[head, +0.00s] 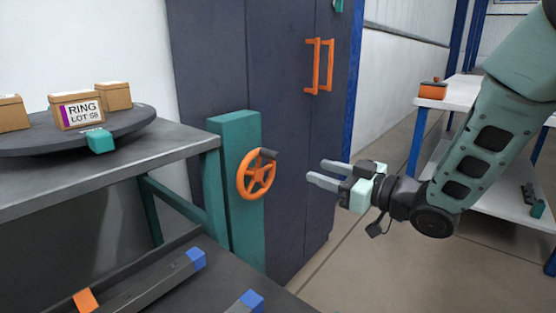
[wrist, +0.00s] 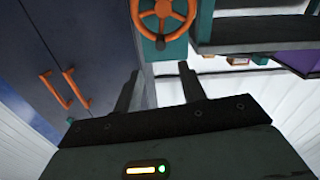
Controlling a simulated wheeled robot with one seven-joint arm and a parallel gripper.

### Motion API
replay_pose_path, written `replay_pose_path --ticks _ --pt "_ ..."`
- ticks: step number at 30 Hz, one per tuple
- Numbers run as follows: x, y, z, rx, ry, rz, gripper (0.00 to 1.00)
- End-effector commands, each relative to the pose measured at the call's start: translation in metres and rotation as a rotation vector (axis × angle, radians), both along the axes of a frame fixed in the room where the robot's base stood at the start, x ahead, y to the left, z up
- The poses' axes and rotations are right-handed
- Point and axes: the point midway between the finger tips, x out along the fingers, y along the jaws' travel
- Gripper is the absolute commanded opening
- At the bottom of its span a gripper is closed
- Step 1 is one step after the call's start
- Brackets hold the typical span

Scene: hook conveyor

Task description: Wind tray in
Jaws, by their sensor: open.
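An orange spoked handwheel (head: 244,178) with a dark knob (head: 269,154) is mounted on a teal post (head: 225,220) left of centre in the head view. The wheel also shows at the top of the wrist view (wrist: 163,11). My gripper (head: 317,172) is open and empty to the right of the wheel, its fingers pointing left toward it with a gap between. In the wrist view its two fingers (wrist: 159,82) stand apart with nothing between them. A dark round tray (head: 110,140) with cardboard boxes sits on the bench at left; I cannot tell whether the wheel drives it.
A dark cabinet (head: 285,130) with orange handles (head: 320,65) stands behind the wheel. The grey bench (head: 120,170) fills the left; dark bars with blue ends (head: 150,283) lie below. A white table (head: 463,90) stands at right. Floor between cabinet and table is clear.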

Motion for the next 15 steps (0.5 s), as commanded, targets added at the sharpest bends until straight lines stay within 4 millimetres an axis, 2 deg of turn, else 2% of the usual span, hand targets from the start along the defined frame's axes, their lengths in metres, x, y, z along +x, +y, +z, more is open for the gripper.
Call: replay_pose_path --ticks 3,15 --pt "0.015 0.022 -0.002 -0.001 0.0 0.004 0.41" --pt "0.064 0.084 -0.002 0.0 0.0 0.002 0.41"
